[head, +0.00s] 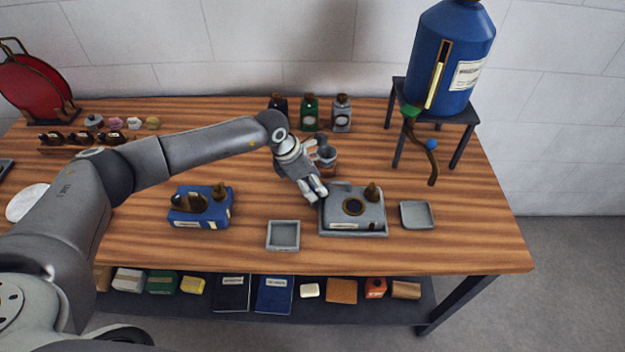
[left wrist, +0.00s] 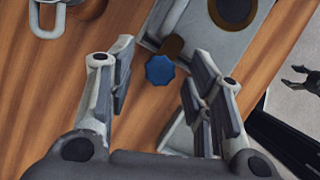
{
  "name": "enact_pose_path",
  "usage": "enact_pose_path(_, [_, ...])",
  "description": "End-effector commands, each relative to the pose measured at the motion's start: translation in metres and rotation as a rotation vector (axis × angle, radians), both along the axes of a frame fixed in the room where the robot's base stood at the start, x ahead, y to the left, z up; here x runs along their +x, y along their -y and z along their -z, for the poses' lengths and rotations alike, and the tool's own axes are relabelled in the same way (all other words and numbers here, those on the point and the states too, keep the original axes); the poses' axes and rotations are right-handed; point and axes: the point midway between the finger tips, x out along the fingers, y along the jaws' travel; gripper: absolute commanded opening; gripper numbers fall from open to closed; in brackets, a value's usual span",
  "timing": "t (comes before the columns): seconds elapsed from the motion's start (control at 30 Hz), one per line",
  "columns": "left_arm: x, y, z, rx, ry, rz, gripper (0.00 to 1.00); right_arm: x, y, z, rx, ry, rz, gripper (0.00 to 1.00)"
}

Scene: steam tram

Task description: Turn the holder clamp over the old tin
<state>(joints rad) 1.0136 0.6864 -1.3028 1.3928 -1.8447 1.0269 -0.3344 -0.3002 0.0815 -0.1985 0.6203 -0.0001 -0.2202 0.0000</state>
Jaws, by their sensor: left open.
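A grey box-shaped unit (head: 340,224) with a label stands right of the table's middle. It has a round dark, brass-rimmed piece (head: 353,206) on top and a brown knob at its back right. I cannot tell which part is the old tin. The left wrist view shows the unit's grey top (left wrist: 205,38), and a blue lobed knob (left wrist: 159,70) beside a brown piece at its edge, likely the holder clamp. My left gripper (head: 320,194) is open at the unit's left back corner. In the left wrist view its fingers (left wrist: 158,88) stand apart on either side of the blue knob, not touching it.
A small can (head: 326,160) stands close behind my left gripper. Empty grey trays (head: 283,235) (head: 417,215) lie in front and right. A blue unit (head: 200,208) stands left. A blue tank (head: 455,60) on a stand is back right. A dark claw (left wrist: 297,82), possibly my right gripper, shows over the floor.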

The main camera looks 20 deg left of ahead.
Motion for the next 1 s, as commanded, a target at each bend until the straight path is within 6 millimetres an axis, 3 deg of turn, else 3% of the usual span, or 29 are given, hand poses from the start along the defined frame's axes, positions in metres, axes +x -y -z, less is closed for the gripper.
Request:
enact_pose_path(0.33, [0.0006,0.0018,0.0048,0.000,0.000,0.001,0.47,-0.0003,-0.0006,-0.0010,0.001,0.000,-0.001,0.59])
enact_pose_path(0.7, [0.0007,0.0018,0.0043,-0.001,0.000,0.000,0.01,-0.0005,-0.0020,-0.0010,0.003,-0.001,-0.001,0.59])
enact_pose_path(1.0, [0.0000,0.0022,0.0049,-0.002,-0.001,-0.074,0.01,-0.0005,-0.0033,0.0026,0.004,-0.001,-0.001,0.59])
